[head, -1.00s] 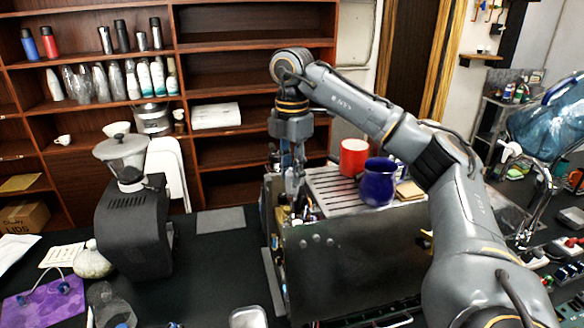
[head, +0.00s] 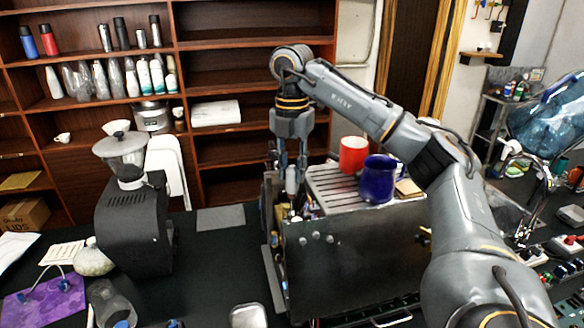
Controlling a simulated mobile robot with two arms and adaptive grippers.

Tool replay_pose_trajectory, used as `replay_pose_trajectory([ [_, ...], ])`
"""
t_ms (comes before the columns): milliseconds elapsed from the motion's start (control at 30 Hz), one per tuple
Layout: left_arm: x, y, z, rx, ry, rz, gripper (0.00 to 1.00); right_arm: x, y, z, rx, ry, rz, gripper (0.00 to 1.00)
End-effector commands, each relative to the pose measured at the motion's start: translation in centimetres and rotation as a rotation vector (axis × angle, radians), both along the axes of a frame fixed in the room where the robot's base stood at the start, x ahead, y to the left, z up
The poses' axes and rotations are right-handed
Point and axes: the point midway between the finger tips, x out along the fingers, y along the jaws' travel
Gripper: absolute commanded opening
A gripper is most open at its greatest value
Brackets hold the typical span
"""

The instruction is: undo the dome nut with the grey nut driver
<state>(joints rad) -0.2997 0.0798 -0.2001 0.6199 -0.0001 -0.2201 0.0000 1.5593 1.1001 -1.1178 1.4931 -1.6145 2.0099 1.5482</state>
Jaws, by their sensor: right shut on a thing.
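My right gripper (head: 290,165) points straight down over the left end of the brewer (head: 350,262). Its two fingers show to the left and right of a pale grey upright handle, which looks like the grey nut driver (head: 291,180). The gripper is shut on it. The lower end of the driver goes down among small parts at the open end of the brewer. The dome nut cannot be made out there, so I cannot tell whether the driver sits on it. My left gripper is not in view.
A red mug (head: 353,155) and a blue mug (head: 378,180) stand on the brewer's slatted top, right of the gripper. A black grinder (head: 135,225) stands to the left. A grey mat (head: 220,218) lies between, with bare dark counter around it. Shelves (head: 240,70) rise behind.

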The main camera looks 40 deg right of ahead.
Motion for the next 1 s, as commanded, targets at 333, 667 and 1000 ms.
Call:
replay_pose_trajectory([
  [333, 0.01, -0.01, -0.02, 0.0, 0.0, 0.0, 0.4, -0.04, 0.0, -0.15, 0.001, 0.004, 0.3, 0.0],
  [667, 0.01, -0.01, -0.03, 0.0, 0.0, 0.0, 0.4, -0.06, -0.01, -0.2, 0.001, 0.005, 0.397, 0.0],
  [1000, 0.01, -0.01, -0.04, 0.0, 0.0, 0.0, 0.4, -0.08, -0.04, -0.25, 0.002, 0.007, 0.698, 0.0],
])
